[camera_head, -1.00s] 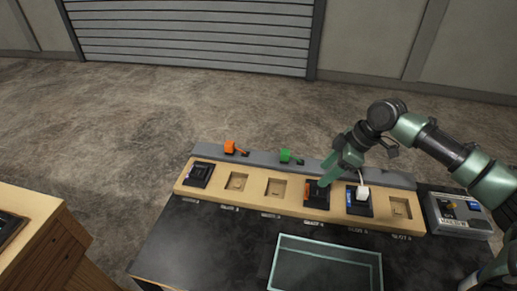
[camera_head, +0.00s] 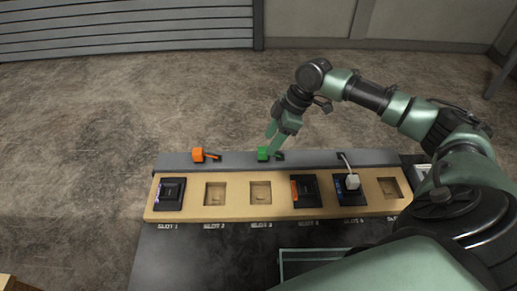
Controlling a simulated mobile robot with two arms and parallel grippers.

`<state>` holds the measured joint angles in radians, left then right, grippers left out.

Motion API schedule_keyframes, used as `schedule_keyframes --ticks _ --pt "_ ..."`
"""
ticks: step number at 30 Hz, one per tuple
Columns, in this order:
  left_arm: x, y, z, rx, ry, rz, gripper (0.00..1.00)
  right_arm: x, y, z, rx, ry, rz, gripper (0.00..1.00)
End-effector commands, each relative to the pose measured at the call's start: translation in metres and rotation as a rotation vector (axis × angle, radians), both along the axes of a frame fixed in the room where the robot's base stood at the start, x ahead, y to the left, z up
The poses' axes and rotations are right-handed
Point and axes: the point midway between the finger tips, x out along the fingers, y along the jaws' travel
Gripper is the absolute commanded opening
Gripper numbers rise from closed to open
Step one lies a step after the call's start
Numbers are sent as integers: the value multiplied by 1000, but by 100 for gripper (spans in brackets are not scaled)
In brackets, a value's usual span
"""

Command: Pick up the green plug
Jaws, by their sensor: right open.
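The green plug (camera_head: 263,154) lies on the grey ledge at the back of the console, with a short dark part to its right. My right gripper (camera_head: 272,142) is open just above and beside the green plug, its fingers pointing down. I cannot tell whether a finger touches the plug. My left gripper is not in view.
An orange plug (camera_head: 198,155) lies on the same grey ledge (camera_head: 232,162) to the left. The wooden slot board (camera_head: 232,214) in front holds several dark modules; a white plug (camera_head: 353,182) with a cable sits on one. A glass-like tray (camera_head: 300,256) stands in front.

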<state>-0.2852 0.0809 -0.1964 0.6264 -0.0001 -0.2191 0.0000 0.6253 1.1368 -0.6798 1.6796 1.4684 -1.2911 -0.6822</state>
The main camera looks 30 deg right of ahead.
Motion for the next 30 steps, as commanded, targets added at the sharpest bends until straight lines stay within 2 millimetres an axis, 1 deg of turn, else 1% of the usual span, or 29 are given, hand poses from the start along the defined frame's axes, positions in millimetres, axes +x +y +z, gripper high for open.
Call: schedule_keyframes --ticks 3,6,9,12,14,18,21,23,24,27,30 --pt "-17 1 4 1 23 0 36 4 6 -10 2 1 0 53" --pt "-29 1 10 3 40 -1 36 9 14 -21 3 2 0 53" --pt "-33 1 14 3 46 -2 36 13 20 -35 2 1 0 53" --pt "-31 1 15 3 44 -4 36 15 23 -47 0 1 0 53" --pt "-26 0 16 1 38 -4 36 16 24 -50 0 0 0 53" --pt "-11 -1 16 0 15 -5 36 16 24 -52 -1 -1 1 53" --pt "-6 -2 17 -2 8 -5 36 16 24 -52 -1 -1 1 53" --pt "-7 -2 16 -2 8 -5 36 16 24 -52 -1 -1 1 36" --pt "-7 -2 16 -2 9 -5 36 16 24 -52 -1 -1 1 25" --pt "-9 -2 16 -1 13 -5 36 16 24 -52 0 -1 0 0" --pt "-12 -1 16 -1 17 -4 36 16 24 -52 0 -1 0 0"
